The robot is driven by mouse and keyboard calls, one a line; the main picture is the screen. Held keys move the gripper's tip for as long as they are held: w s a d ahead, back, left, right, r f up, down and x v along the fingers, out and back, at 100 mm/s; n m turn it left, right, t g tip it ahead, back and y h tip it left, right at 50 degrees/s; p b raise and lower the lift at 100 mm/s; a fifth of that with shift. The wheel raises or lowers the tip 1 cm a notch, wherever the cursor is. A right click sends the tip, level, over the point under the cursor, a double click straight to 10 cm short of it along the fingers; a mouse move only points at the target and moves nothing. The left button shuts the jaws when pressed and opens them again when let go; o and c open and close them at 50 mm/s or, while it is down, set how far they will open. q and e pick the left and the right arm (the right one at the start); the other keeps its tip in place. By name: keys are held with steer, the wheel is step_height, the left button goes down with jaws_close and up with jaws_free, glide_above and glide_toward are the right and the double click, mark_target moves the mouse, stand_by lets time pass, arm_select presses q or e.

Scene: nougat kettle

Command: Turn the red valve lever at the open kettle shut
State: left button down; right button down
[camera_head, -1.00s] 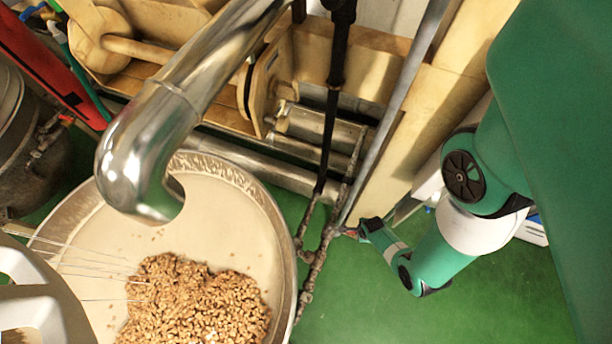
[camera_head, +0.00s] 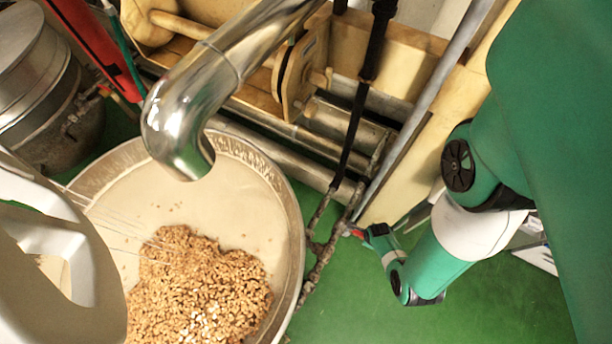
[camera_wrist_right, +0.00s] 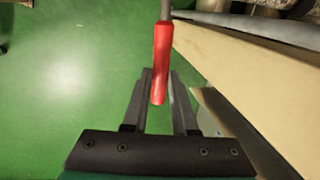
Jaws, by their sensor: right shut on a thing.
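The open kettle (camera_head: 298,215) stands at lower centre-left in the head view, with pale cream and a heap of nuts (camera_head: 190,280) in it. The red valve lever (camera_wrist_right: 161,62) points down the right wrist view as a red grip on a grey rod. Its small red end (camera_head: 357,233) shows in the head view, beside rusty pipework right of the kettle. My right gripper (camera_wrist_right: 160,82) has its fingers on both sides of the grip and is shut on it. My right gripper (camera_head: 368,234) is small in the head view. My left gripper is not in view.
A shiny bent pipe (camera_head: 185,110) hangs over the kettle. Thin whisk wires reach in from a white machine part (camera_head: 60,250) at lower left. A beige beam (camera_wrist_right: 250,80) runs close right of the lever. Green floor (camera_wrist_right: 70,90) is clear to its left.

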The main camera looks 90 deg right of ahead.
steer(key=c, duration=0.7)
jaws_free()
steer(key=shift+a, duration=0.1)
step_height(320, 180, up, 11)
steer(key=w+a+p, duration=0.1)
steer(key=a+p, duration=0.1)
steer(key=p, duration=0.2)
steer(key=shift+r+p, duration=0.2)
steer(key=shift+p, duration=0.2)
